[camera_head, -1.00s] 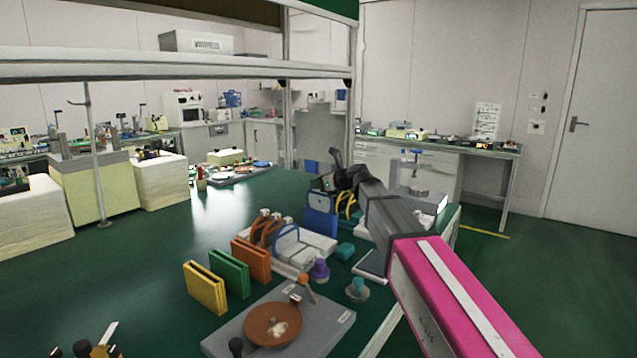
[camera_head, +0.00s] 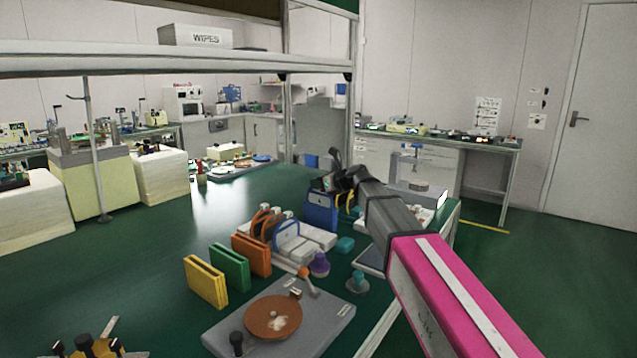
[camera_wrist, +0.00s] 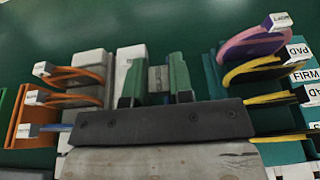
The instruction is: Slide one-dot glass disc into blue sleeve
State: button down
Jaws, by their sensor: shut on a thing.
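The blue sleeve (camera_head: 321,213) stands upright on the green bench, at the far end of a row of sleeves. My gripper (camera_head: 333,181) is just above the sleeve, at its top edge. In the wrist view my gripper's two green fingers (camera_wrist: 156,80) are shut on a thin thing, seemingly the glass disc. The disc is mostly hidden and I cannot make out its dot. I cannot tell whether its lower edge is inside the sleeve. The wrist view does not clearly show the sleeve; the dark gripper body covers the near middle.
Yellow (camera_head: 206,281), green (camera_head: 230,267) and orange (camera_head: 252,255) sleeves stand nearer. A grey plate with a brown round lap (camera_head: 273,317) lies in front.

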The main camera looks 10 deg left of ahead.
jog(key=shift+f, duration=1.8)
jog(key=c, duration=0.9)
grip_release()
jog(key=v, duration=1.1)
